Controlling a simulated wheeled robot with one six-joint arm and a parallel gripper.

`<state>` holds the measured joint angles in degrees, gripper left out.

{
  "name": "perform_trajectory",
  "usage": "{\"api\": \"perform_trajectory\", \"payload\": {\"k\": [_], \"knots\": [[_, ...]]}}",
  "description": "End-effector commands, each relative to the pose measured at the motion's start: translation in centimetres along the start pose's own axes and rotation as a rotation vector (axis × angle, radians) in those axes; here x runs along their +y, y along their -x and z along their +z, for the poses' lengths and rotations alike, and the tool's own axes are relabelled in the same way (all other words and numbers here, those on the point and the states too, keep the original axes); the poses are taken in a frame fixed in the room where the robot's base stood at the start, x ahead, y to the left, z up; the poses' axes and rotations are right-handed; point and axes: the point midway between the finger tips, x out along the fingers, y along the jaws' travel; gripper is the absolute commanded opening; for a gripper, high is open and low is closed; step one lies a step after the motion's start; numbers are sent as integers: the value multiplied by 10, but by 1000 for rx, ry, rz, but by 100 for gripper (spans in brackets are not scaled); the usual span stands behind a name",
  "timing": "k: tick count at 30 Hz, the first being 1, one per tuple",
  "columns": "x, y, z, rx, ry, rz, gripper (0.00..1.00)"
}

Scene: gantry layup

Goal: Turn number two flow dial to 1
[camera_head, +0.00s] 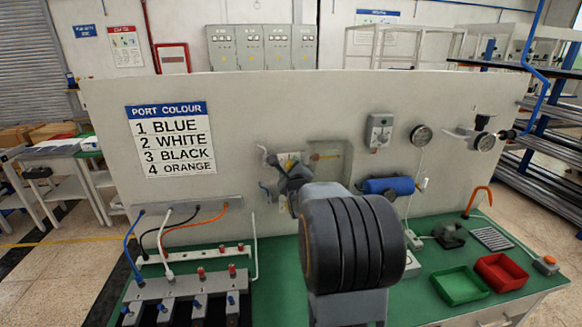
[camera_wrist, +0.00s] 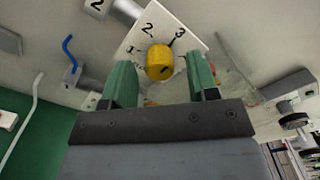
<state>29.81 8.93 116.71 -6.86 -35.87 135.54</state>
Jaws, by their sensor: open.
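In the wrist view a round yellow dial (camera_wrist: 160,62) sits on a white plate (camera_wrist: 139,38) marked 1, 2 and 3. The 1 is left of the dial, the 2 above it and the 3 at its upper right. A dark line shows on the dial; I cannot tell surely which number it points to. My gripper (camera_wrist: 159,66) is open, with one green finger on each side of the dial. I see no clear contact. In the head view my arm hides the dial and most of my gripper; part of the white plate (camera_head: 290,159) shows.
A tag with a 2 (camera_wrist: 97,5) is beside the plate. A blue hook (camera_wrist: 69,47) is to the left. Green (camera_head: 459,287) and red trays (camera_head: 503,272) stand right.

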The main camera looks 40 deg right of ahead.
Motion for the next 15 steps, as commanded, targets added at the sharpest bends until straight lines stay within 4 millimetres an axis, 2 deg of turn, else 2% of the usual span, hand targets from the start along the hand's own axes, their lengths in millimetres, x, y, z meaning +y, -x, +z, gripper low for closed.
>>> {"api": "perform_trajectory", "payload": {"k": [12,15], "knots": [[0,-5,0,0,0,0,54],[0,-5,0,0,0,0,44]]}}
